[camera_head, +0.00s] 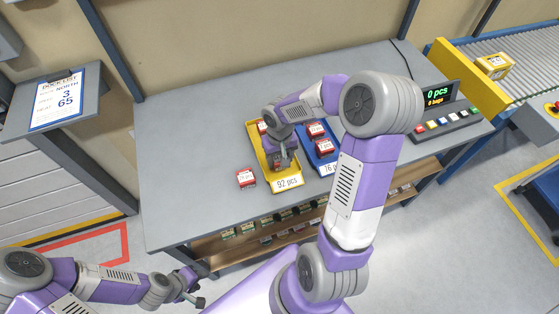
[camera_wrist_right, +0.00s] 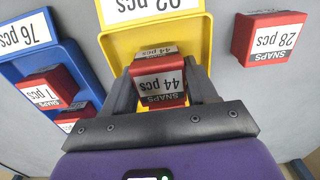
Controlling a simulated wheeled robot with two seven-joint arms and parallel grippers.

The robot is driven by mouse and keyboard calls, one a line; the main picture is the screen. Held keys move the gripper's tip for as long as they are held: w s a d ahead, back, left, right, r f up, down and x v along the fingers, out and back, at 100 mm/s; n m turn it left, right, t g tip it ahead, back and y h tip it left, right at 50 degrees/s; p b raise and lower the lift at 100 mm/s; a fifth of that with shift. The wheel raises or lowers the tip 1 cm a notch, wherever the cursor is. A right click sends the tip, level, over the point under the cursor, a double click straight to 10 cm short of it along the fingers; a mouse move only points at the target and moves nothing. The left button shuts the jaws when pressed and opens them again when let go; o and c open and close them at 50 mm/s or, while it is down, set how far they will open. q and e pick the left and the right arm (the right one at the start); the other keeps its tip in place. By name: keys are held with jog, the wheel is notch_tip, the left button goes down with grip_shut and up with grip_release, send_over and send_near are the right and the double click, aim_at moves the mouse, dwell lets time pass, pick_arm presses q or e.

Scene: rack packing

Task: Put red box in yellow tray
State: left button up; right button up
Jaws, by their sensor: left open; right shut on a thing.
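The yellow tray (camera_head: 257,160) lies on the grey table with a "92 pcs" label at its front. My right gripper (camera_head: 280,166) reaches down over this tray. In the right wrist view it is shut on a red box (camera_wrist_right: 160,84) labelled "44 pcs", with the yellow tray (camera_wrist_right: 108,45) behind it. Whether the held box touches the tray floor I cannot tell. Another red box (camera_head: 262,128) shows at the tray's back end. A red box (camera_head: 246,178) labelled "28 pcs" sits on the table left of the tray. My left gripper (camera_head: 193,288) is open and empty, off the table.
A blue tray (camera_head: 334,165) with red boxes, labelled "76 pcs", lies right of the yellow tray. A display (camera_head: 438,94) reading "0 pcs" and a button panel stand at the table's right. A conveyor lies beyond. The table's left part is clear.

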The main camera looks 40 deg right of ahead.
aim_at(280, 157)
jog(key=shift+f, duration=0.75)
jog(key=shift+f, duration=0.15)
jog(key=o, duration=1.2)
jog(key=shift+r, duration=0.2)
notch_tip(280, 157, up, 12)
jog(key=p, duration=0.3)
